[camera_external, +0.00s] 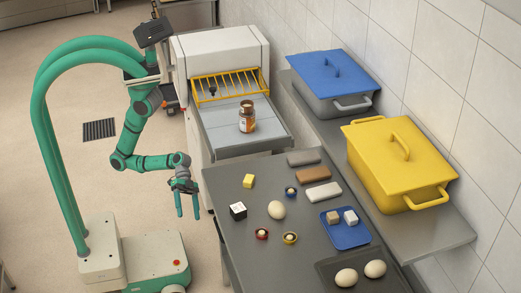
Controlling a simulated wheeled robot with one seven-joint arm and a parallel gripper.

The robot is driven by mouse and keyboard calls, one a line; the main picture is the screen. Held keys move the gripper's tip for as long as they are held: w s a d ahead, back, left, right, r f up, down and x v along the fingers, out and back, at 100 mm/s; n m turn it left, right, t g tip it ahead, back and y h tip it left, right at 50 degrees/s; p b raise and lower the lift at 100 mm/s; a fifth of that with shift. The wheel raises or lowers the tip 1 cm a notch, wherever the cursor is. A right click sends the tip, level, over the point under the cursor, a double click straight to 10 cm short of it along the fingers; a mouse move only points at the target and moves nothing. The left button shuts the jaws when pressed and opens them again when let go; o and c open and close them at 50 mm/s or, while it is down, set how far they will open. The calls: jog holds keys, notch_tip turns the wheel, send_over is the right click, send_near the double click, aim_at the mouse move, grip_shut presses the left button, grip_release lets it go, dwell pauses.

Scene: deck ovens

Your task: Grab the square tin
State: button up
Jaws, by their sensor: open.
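No thing is plainly marked as the square tin. The likeliest is a dark, shallow, square-cornered tin (350,259) at the near end of the grey table; two pale eggs (346,278) lie in it and the frame's bottom edge cuts it off. A smaller blue square tray (346,240) behind it holds two small blocks, one brown and one whitish. My gripper (188,212) hangs fingers down left of the table, beyond its edge. It is open and empty, apart from both.
A brown jar (247,117) stands on the conveyor behind. Yellow (402,160) and blue (331,72) lidded containers line the wall shelf.

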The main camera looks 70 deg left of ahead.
jog(key=w+d+r+m, duration=0.4)
jog(key=w+r, duration=0.3)
jog(key=r, duration=0.1)
jog(key=m+t, duration=0.1)
jog(key=t, duration=0.3)
send_near(242, 217)
jog(key=v, duration=0.3)
jog(key=shift+s+a+r, duration=0.15)
jog(key=shift+s+a, duration=0.1)
jog(key=shift+s, duration=0.2)
jog(key=shift+w+d, duration=0.2)
jog(key=shift+d, duration=0.1)
jog(key=x, duration=0.4)
jog(key=shift+d+f, duration=0.15)
jog(key=shift+f, duration=0.05)
jog(key=shift+x, duration=2.8)
jog(key=shift+w+f, duration=0.1)
jog(key=shift+w, duration=0.05)
jog(key=c, duration=1.3)
